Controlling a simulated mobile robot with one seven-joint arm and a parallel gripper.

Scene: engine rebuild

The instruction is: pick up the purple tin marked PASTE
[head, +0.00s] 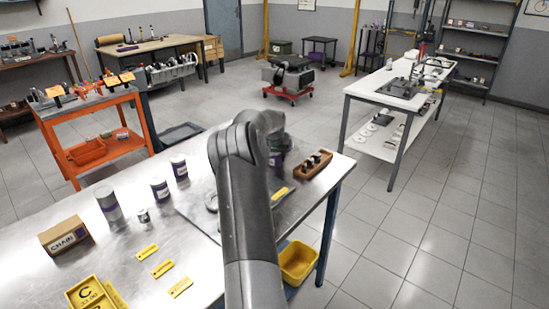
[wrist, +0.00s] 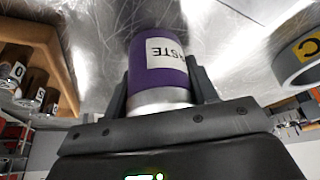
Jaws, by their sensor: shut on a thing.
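The purple tin (wrist: 160,72) marked PASTE stands between the two fingers of my gripper (wrist: 163,88) in the wrist view, its white label upside down there and partly covered by a finger. Its bare silver end faces my gripper's palm. My gripper is shut on it. In the head view, a bit of purple (head: 279,159) shows beside my arm over the right end of the metal bench; my arm hides most of the gripper there. I cannot tell whether the tin touches the bench.
A wooden rack (head: 313,167) with small cylinders stands right of the tin. A metal ring (wrist: 298,66) with a yellow C tag shows in the wrist view. Other purple-banded tins (head: 160,188), a CHAIN box (head: 66,237) and yellow labels (head: 162,269) are on the bench's left.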

